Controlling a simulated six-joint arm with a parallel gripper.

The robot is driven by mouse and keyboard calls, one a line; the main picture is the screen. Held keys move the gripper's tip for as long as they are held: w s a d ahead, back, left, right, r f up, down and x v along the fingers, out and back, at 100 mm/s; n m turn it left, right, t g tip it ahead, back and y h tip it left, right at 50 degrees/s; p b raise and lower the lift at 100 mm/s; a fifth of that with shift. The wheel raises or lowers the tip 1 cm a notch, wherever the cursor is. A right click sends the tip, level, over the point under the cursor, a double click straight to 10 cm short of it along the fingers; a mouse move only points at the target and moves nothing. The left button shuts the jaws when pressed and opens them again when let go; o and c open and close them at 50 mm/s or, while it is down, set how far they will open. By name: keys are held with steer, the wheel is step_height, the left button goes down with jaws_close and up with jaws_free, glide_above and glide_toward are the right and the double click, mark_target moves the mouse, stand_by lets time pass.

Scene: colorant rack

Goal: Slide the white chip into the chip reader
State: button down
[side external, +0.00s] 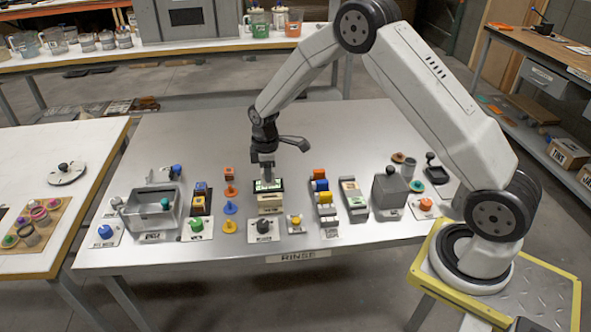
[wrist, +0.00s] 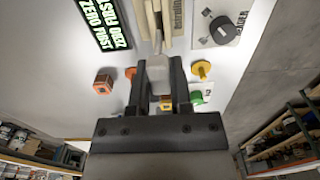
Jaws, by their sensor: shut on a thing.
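My gripper (side external: 267,172) points down at the chip reader (side external: 270,204), a beige box with a dark, green-lit display (side external: 268,185) on top. In the wrist view my gripper (wrist: 156,92) is shut on the white chip (wrist: 158,70), a pale block between the two dark fingers. The chip's far end is close to the reader's beige body (wrist: 152,22). I cannot tell whether it touches or sits in the slot. In the side view the chip cannot be made out at the fingertips.
A black knob (side external: 263,226) on a plate stands in front of the reader. Colored pegs (side external: 230,190) stand to its left, and a rack of colored blocks (side external: 321,186) to its right. A grey open bin (side external: 137,222) is farther left. The table's back area is clear.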

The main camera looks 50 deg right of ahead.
mark_target(269, 185)
steer(key=shift+f, duration=1.25)
steer(key=shift+f, duration=1.8)
stand_by(1.1)
steer(key=shift+r, duration=0.4)
steer(key=shift+r, duration=0.35)
steer(key=shift+r, duration=0.35)
steer(key=shift+f, duration=1.4)
stand_by(1.3)
